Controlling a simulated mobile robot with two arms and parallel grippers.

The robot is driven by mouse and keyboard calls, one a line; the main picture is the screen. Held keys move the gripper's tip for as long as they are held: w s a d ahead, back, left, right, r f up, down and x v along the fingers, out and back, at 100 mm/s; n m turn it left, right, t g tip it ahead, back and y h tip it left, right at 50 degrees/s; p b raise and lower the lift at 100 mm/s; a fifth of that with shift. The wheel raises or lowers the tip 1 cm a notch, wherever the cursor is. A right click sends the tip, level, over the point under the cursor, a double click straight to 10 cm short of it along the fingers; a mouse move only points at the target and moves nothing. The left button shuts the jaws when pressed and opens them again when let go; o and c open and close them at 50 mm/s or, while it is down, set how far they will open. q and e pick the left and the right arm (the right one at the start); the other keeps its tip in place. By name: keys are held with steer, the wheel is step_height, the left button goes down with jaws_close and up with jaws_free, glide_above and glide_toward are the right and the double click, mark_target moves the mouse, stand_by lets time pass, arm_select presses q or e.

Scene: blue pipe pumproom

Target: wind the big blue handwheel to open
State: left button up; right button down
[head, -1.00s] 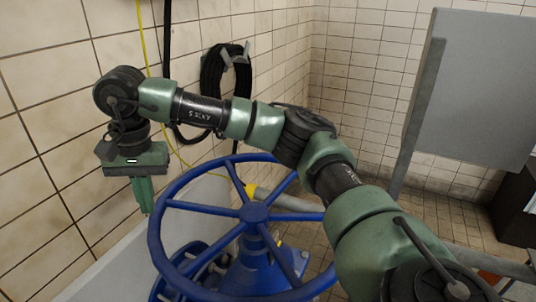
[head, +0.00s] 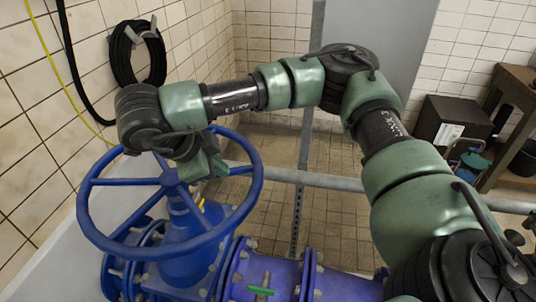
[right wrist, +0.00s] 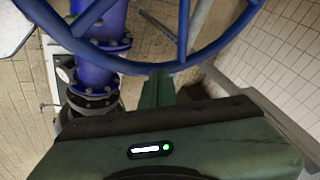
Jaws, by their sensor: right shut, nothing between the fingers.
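The big blue handwheel (head: 84,222) sits on a blue valve in the lower left of the head view, its spokes meeting at a hub (head: 168,178). My right gripper (head: 214,172) is at the far side of the wheel, between hub and rim in the picture, and partly hidden by its own wrist. In the right wrist view my right fingers (right wrist: 158,88) are together and empty. The handwheel's rim (right wrist: 105,62) passes right by their tips; I cannot tell whether they touch. My left gripper is not in view.
A blue flanged pipe (head: 325,284) with a small green handle (head: 261,291) runs right from the valve. A grey rail (head: 290,176) crosses behind the wheel. A black hose coil (head: 137,55) hangs on the tiled wall. A wooden table (head: 515,85) stands at the right.

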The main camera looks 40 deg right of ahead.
mark_target(242, 170)
steer(key=p+x, duration=0.1)
steer(key=x, duration=0.3)
steer(key=w+p+x, duration=0.1)
steer(key=p+x, duration=0.1)
steer(key=x, duration=0.2)
steer(key=w+r+p+x, duration=0.1)
steer(key=p+x, duration=0.1)
steer(key=x, duration=0.2)
steer(key=shift+w+d, duration=0.25)
steer(key=shift+d, duration=0.1)
steer(key=shift+w+d+f, duration=0.15)
steer(key=shift+w+d, duration=0.05)
steer(key=shift+w, duration=0.1)
steer(key=shift+w+d, duration=0.1)
steer(key=shift+w, duration=0.05)
steer(key=shift+w+d+b, duration=0.2)
steer(key=shift+d+b, duration=0.05)
steer(key=shift+b, duration=0.15)
